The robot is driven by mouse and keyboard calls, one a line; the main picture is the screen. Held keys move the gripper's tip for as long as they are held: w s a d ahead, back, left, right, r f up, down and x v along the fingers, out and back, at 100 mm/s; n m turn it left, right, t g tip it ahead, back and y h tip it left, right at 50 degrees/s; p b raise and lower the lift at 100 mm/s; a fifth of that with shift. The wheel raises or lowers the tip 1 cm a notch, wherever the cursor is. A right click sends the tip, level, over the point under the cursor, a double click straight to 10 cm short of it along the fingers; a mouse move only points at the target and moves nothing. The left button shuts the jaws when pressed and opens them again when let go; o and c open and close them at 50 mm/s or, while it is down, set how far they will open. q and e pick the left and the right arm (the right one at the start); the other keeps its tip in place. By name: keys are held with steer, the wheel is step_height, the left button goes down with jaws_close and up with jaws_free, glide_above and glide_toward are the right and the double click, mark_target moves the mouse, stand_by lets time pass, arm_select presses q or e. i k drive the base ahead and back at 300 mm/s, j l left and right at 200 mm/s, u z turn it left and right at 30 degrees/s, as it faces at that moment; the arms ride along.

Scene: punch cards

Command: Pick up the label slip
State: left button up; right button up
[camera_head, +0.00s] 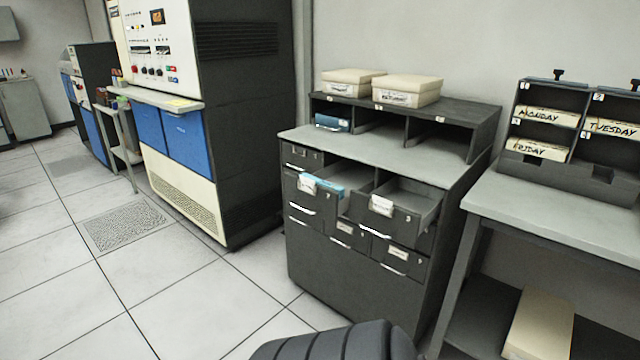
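I cannot tell for sure which paper is the label slip. White labels show on the dark filing cabinet (330,279). One label (382,205) is on the front of the open right drawer (412,190), which looks empty. Another white label (307,185) is at the front of the open left drawer (296,194), beside light-blue cards (328,190) inside it. A small yellowish paper (181,102) lies on the computer console's shelf (150,95). Neither of my grippers is in view.
Two cream boxes (352,77) (408,84) sit on the cabinet's top rack (455,109). A table (560,220) at right carries a rack with day-labelled card stacks (541,117). A dark ribbed object (335,342) fills the bottom middle. The tiled floor (60,270) at left is clear.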

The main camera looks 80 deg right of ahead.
mark_target(307, 184)
steer(key=z, duration=2.7)
